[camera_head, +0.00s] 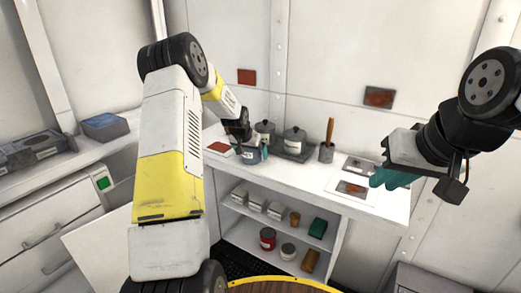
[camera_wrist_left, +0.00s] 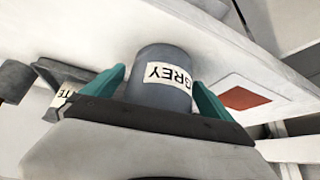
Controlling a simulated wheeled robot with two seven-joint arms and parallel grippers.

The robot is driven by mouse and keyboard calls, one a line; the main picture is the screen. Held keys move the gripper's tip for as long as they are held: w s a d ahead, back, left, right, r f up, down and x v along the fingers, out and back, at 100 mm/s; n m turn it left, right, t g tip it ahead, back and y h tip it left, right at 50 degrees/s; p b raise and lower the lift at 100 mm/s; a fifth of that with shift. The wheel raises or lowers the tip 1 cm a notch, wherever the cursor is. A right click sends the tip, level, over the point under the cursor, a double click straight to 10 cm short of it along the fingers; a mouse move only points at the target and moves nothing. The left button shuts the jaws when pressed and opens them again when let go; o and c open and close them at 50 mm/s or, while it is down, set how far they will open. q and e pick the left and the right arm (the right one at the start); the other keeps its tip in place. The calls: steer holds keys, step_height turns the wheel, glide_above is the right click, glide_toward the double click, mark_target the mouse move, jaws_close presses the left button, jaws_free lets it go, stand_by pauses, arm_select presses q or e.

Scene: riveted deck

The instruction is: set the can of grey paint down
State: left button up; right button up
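The can of grey paint (camera_wrist_left: 163,85) is a dark grey cylinder with a white GREY label, upside down in the left wrist view. It sits between the teal fingers of my left gripper (camera_wrist_left: 160,76), which looks shut on it. In the head view the can (camera_head: 247,157) is at the front edge of the white counter (camera_head: 300,177), under my left gripper (camera_head: 250,148). I cannot tell whether its base touches the counter. My right gripper (camera_head: 385,177) is over the counter's right end; its finger gap is not clear.
Beside the can are lidded pots (camera_head: 295,139) on a dark base and a holder with a brush (camera_head: 327,150). A red-patch card (camera_wrist_left: 245,97) lies on the other side. Cards (camera_head: 352,188) lie at the right. The shelf below holds several tins, including a red one (camera_head: 267,238).

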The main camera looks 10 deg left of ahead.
arm_select(q)
steer(key=shift+s+r, duration=0.15)
steer(key=shift+r, duration=0.3)
steer(key=s+d+f+v, duration=0.1)
steer(key=d+v, duration=0.1)
steer(key=v, duration=1)
steer(key=s+d+v, duration=0.2)
steer(key=d+v, duration=0.1)
steer(key=v, duration=0.9)
steer(key=s+d+r, duration=0.1)
steer(key=s+d, duration=0.1)
steer(key=s, duration=1.2)
steer(key=s+d+r+n+h, duration=0.1)
steer(key=s+d+r, duration=0.1)
steer(key=s, duration=1.2)
steer(key=shift+d+r, duration=0.25)
steer(key=shift+d, duration=0.25)
